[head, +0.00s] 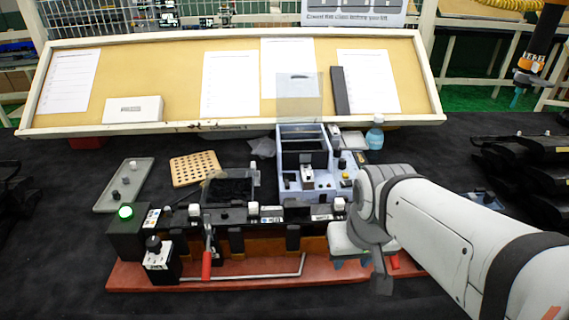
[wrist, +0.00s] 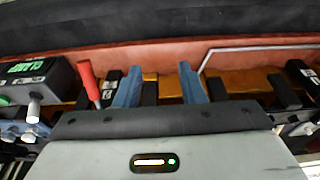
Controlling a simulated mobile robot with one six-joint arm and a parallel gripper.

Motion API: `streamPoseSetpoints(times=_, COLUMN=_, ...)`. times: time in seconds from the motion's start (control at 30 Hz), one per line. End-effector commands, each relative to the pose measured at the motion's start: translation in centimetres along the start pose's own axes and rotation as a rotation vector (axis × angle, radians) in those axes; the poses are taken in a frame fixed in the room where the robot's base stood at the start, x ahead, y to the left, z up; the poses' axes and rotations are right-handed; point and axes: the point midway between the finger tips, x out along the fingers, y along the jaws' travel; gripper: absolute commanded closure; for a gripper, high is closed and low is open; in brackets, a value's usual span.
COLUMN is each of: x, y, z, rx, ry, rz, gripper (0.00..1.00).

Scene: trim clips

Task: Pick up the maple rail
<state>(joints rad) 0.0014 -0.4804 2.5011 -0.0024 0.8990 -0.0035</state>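The maple rail (head: 262,244) appears to be the orange-brown wooden strip along the front of the fixture, above the red base. Black clips cross its front. In the wrist view the wood (wrist: 238,83) runs across the middle, partly hidden by the clips and my gripper. My gripper (wrist: 158,80) is open, with two blue fingers apart; wood and a black clip show between them. I cannot tell whether the fingers touch the rail. In the head view my gripper (head: 365,262) is at the right end of the fixture, partly hidden by my arm.
A red-handled lever (head: 206,262) and a bent metal rod (head: 303,265) stand in front of the rail. Another red handle (wrist: 88,80) is beside my left finger in the wrist view. A green-lit box (head: 125,225) sits left. Dark table is clear at front left.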

Motion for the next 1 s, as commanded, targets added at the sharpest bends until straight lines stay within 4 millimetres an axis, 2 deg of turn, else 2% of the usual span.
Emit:
streamPoseSetpoints(times=0.07, x=0.0, y=0.0, z=0.0, rx=0.0, ry=0.0, rz=0.0, gripper=0.62)
streamPoseSetpoints(times=0.17, x=-0.3, y=-0.2, z=-0.5, rx=-0.001, ry=-0.005, rz=-0.002, gripper=0.54)
streamPoseSetpoints(times=0.27, x=-1.5, y=-0.5, z=-2.4, rx=0.001, ry=-0.027, rz=-0.005, gripper=0.46)
streamPoseSetpoints(times=0.4, x=-3.6, y=-2.2, z=-7.0, rx=0.003, ry=-0.084, rz=-0.012, gripper=0.34)
streamPoseSetpoints(times=0.57, x=-5.0, y=-5.3, z=-12.3, rx=0.001, ry=-0.155, rz=-0.013, gripper=0.21)
streamPoseSetpoints(times=0.7, x=-5.3, y=-7.6, z=-15.5, rx=0.002, ry=-0.198, rz=-0.007, gripper=0.2)
streamPoseSetpoints(times=0.83, x=-5.1, y=-8.8, z=-16.8, rx=0.003, ry=-0.219, rz=-0.003, gripper=0.2)
streamPoseSetpoints(times=1.0, x=-3.5, y=-9.1, z=-16.7, rx=0.004, ry=-0.227, rz=-0.001, gripper=0.2)
